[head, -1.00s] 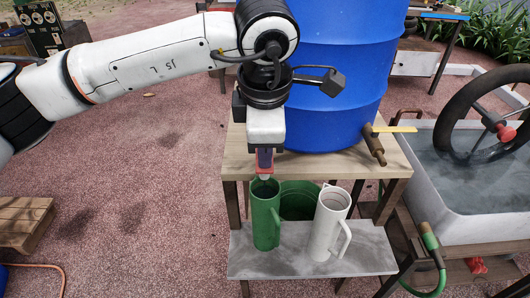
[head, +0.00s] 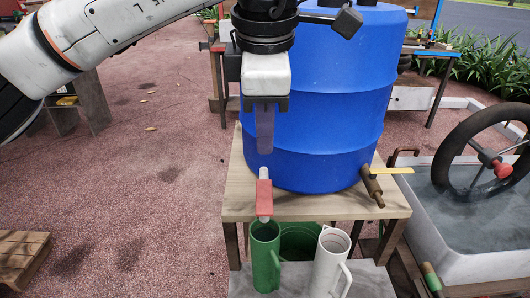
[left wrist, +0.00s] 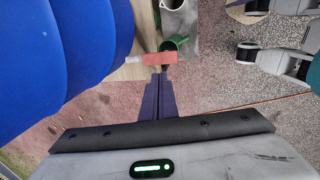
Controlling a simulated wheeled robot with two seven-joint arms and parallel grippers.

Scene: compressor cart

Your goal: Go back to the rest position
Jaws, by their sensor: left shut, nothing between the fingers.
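My left gripper (head: 264,148) is shut and empty, pointing down in front of the blue barrel (head: 335,105). Its fingertips are just above a tap with a red lever (head: 264,198). In the left wrist view the closed fingers (left wrist: 160,78) are near the red lever (left wrist: 160,58); I cannot tell how wide the gap is. A green jug (head: 264,262) stands upright below the red lever, on the lower grey shelf (head: 370,282). A white jug (head: 329,265) stands to its right. My right gripper is not in view.
The barrel stands on a wooden bench (head: 235,195). A brown tap with a yellow lever (head: 392,170) sticks out at its right. A water trough (head: 470,245) with a black wheel (head: 450,150) is at the right. The paved ground (head: 150,185) at the left is largely clear.

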